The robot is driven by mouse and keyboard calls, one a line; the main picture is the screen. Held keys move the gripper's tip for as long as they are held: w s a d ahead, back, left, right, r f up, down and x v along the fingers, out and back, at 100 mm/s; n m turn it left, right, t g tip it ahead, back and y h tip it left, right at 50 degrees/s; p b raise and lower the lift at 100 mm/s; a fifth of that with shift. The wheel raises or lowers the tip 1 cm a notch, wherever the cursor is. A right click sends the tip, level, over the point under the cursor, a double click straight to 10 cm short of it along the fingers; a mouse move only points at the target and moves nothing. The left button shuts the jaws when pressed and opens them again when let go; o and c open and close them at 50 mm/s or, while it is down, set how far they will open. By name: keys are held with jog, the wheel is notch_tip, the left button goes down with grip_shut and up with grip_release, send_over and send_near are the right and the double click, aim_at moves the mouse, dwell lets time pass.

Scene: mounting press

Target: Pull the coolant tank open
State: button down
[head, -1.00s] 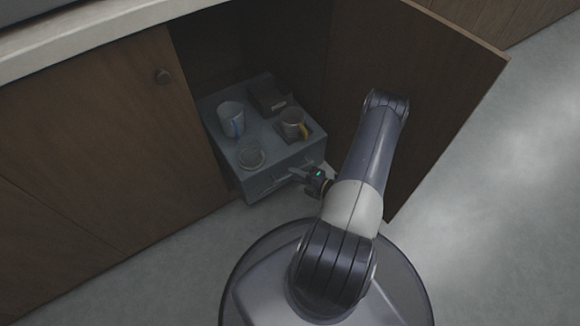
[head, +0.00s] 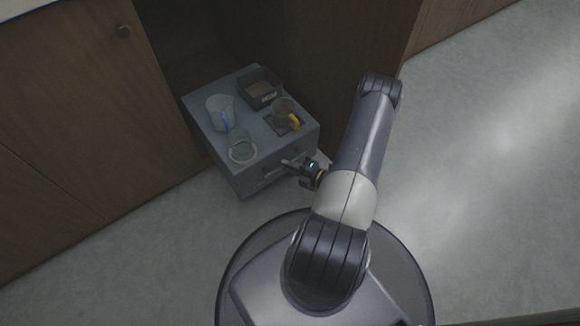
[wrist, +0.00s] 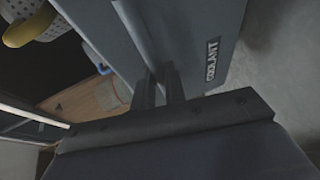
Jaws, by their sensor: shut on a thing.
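The coolant tank (head: 262,130) is a grey-blue box standing well out of the dark cabinet opening in the head view. In the wrist view its front face (wrist: 205,25) bears a COOLANT label (wrist: 212,60). A bar handle (wrist: 140,28) runs across that face. My gripper (head: 293,164) is at the tank's front, shut on the handle; its fingers also show in the wrist view (wrist: 158,88). The exact contact is dim.
On the tank stand a pale cup with a blue handle (head: 219,111), a clear glass (head: 242,149), a mug with a yellow handle (head: 283,112) and a dark box (head: 260,90). A cabinet door (head: 345,60) stands open at right.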

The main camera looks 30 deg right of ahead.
jog(key=c, duration=1.5)
grip_release()
jog(key=shift+o, duration=0.2)
jog(key=p+v, duration=0.3)
jog(key=v, duration=0.7)
jog(key=shift+s+d, duration=0.15)
jog(key=shift+s, duration=0.2)
jog(key=shift+r, duration=0.15)
jog(key=b+x, duration=0.3)
jog(key=x, duration=0.8)
